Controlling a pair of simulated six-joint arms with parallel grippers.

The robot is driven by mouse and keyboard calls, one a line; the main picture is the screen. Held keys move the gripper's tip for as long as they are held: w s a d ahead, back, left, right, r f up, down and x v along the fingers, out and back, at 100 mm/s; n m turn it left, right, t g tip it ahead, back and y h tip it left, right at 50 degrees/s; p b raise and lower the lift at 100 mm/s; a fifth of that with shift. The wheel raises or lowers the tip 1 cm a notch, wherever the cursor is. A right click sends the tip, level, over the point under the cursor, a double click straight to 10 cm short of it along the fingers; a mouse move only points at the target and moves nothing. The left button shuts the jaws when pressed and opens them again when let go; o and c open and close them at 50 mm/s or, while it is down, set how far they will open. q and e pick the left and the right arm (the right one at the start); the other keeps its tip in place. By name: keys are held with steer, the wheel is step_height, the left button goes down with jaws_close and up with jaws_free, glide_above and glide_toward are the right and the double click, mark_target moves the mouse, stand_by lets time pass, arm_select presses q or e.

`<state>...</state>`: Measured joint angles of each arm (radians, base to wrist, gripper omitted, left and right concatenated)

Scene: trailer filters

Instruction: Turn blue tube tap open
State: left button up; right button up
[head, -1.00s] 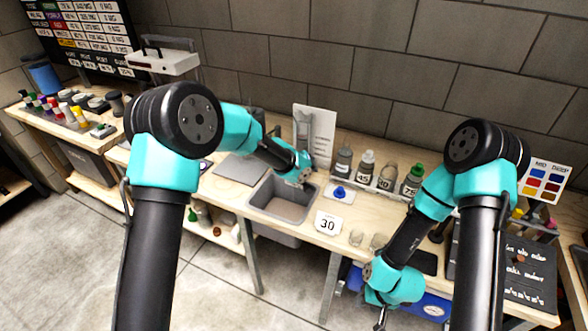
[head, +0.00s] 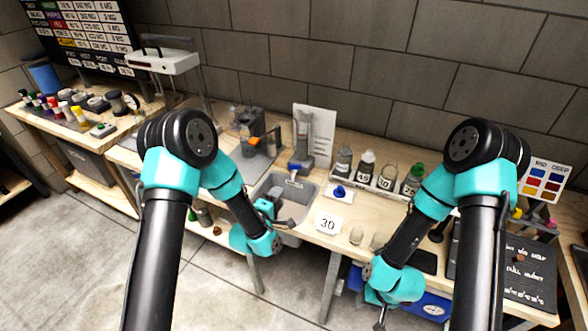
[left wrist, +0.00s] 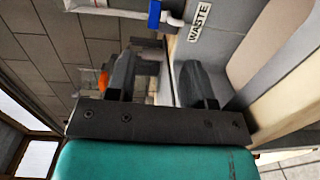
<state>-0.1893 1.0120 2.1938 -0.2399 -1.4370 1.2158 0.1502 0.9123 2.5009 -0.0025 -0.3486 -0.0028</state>
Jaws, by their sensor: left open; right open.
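A blue tap piece (head: 297,167) sits at the back edge of the sink (head: 258,200), below a grey upright stand (head: 302,135). In the left wrist view the blue tap (left wrist: 154,14) is on a white tube beside the "WASTE" label (left wrist: 199,22), beyond the fingertips and apart from them. My left gripper (head: 270,203) is at the front left of the sink, partly hidden by its own wrist. Its two fingers (left wrist: 160,75) are spread, with nothing between them. My right gripper (head: 380,318) hangs low in front of the bench at the right, away from the tap.
A small blue stopper (head: 339,191) lies on a white card right of the sink. A grey device with an orange part (head: 254,138) stands left of the stand. A "30" card (head: 328,224) is at the front edge.

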mark_target(294, 168)
arm_select(q)
steer(key=shift+s+a+n+t+y, duration=0.3)
steer(key=shift+s+a+n+t, duration=0.15)
steer(key=shift+a, duration=0.25)
steer(key=shift+w, duration=0.1)
steer(key=x, duration=1.7)
steer(key=shift+w+d, duration=0.1)
steer(key=shift+w, duration=0.05)
jaws_close()
